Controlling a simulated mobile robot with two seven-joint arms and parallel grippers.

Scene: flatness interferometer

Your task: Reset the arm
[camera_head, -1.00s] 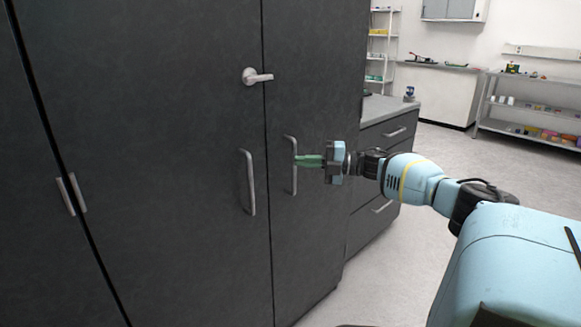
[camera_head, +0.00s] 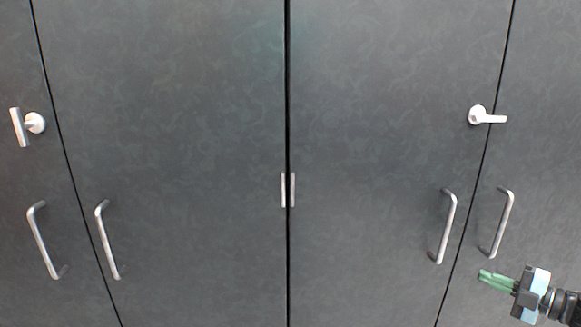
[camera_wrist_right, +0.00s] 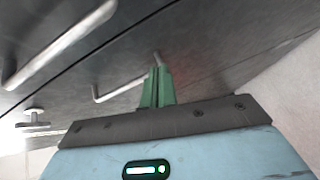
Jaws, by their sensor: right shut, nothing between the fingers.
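My right gripper (camera_head: 483,275) is at the lower right of the head view, its green fingers pointing left and shut with nothing between them. It is in front of the dark cabinet, below the rightmost bar handle (camera_head: 497,222), with no visible grip on it. In the right wrist view the closed green fingers (camera_wrist_right: 157,72) point toward the cabinet front, with a bar handle (camera_wrist_right: 120,92) close by their left side. Whether they touch it I cannot tell. My left gripper is not in view.
Dark cabinet doors (camera_head: 180,120) fill the head view. Bar handles (camera_head: 447,227) stick out from them, along with a lever handle (camera_head: 485,116) at the right and another lever handle (camera_head: 27,124) at the left. Pale floor shows at the right in the wrist view (camera_wrist_right: 290,105).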

